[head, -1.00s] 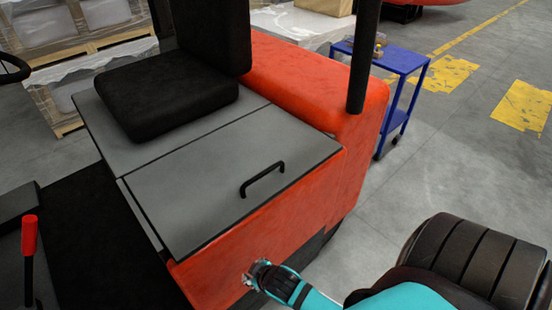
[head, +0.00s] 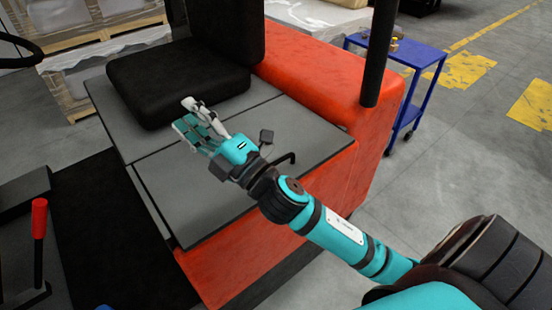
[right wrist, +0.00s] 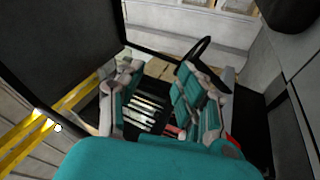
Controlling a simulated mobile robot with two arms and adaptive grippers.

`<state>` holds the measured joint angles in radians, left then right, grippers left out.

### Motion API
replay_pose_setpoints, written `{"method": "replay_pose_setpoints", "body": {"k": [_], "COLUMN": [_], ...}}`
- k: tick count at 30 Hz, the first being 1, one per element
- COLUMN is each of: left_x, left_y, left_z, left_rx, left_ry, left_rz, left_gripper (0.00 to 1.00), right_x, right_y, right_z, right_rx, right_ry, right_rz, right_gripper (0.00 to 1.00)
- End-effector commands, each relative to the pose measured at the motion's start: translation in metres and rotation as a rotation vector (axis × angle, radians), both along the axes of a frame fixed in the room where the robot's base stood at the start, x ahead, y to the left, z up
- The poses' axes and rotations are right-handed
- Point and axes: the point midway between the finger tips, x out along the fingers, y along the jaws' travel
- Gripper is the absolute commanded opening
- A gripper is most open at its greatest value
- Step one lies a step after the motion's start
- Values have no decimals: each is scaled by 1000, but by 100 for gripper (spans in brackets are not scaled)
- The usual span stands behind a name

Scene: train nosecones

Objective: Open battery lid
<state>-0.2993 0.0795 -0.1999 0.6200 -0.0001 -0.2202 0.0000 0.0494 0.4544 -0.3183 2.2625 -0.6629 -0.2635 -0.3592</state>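The battery lid (head: 195,212) is a flat grey panel on the red vehicle body, lying closed beside the seat. Its black bar handle (head: 289,158) is near the right edge, mostly hidden behind my right arm. My right gripper (head: 183,113) is over the grey panels in the head view, beyond the handle and close to the black seat. Its fingers are spread and hold nothing; the gap between them also shows in the right wrist view (right wrist: 158,72). I cannot tell its exact height over the panels. My left gripper is out of view.
The black seat (head: 180,82) stands behind the lid. A dark post (head: 382,55) rises at the right. A red-handled lever (head: 40,220) is at the left. A blue cart (head: 405,56) stands beyond the vehicle. The steering wheel (right wrist: 197,54) shows in the right wrist view.

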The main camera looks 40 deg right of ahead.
Motion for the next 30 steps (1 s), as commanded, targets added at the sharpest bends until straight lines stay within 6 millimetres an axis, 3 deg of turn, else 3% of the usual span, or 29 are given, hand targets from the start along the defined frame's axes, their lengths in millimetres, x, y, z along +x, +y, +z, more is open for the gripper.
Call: {"method": "replay_pose_setpoints", "body": {"k": [1,3,5,9,12,14,16,19,24,27,30], "left_x": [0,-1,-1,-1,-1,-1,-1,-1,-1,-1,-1], "left_y": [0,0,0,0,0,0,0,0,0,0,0], "left_z": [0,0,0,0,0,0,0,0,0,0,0], "left_rx": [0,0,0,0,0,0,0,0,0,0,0], "left_ry": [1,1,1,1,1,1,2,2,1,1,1], "left_rz": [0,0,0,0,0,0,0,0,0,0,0], "left_gripper": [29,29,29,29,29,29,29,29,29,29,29], "right_x": [-5,-19,-32,-57,-62,-58,-48,-32,-20,-23,-27], "right_y": [19,49,72,106,103,88,58,-4,-115,-159,-180], "right_z": [26,49,56,37,4,-19,-41,-62,-58,-48,-42], "right_rx": [-138,-345,-530,-986,-1329,-1538,-1782,-2112,-2497,-2602,-2645], "right_ry": [-148,-351,-514,-847,-1026,-1101,-1154,-1147,-961,-840,-768], "right_rz": [57,143,215,387,522,613,728,915,1222,1349,1420], "right_gripper": [36,36,36,36,36,36,36,36,36,36,36]}}
